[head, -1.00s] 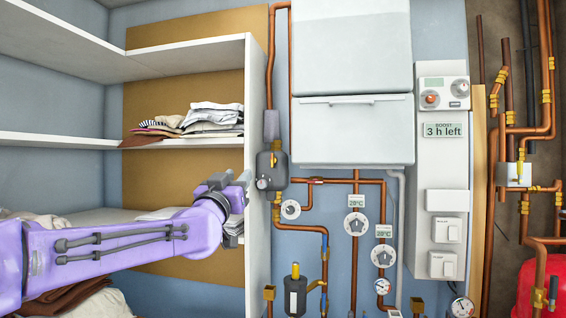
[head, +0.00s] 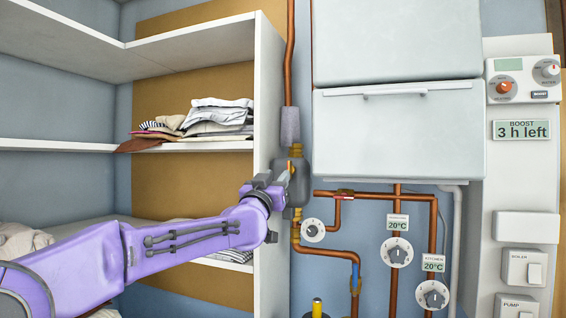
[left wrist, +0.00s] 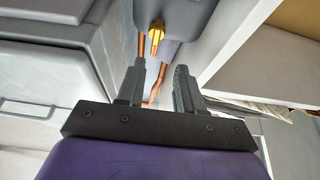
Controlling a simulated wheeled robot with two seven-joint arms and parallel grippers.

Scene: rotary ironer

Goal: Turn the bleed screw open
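The bleed screw looks to be the small brass fitting (left wrist: 155,38) on a dark grey body (left wrist: 181,17) in the left wrist view. In the head view the grey body (head: 304,182) sits on the copper pipe beside the shelf's edge, partly hidden by my gripper. My left gripper (head: 280,179) is at the front of this body. In the left wrist view its two fingers (left wrist: 157,76) are apart with nothing between them, and the brass fitting lies just beyond the tips, roughly in line with the gap. My right gripper is not in view.
A white shelf unit (head: 268,80) with folded clothes (head: 215,117) stands close on the left. A white boiler box (head: 400,130) hangs to the right. Copper pipes with dials (head: 397,253) run below it, and a control panel (head: 521,130) is at far right.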

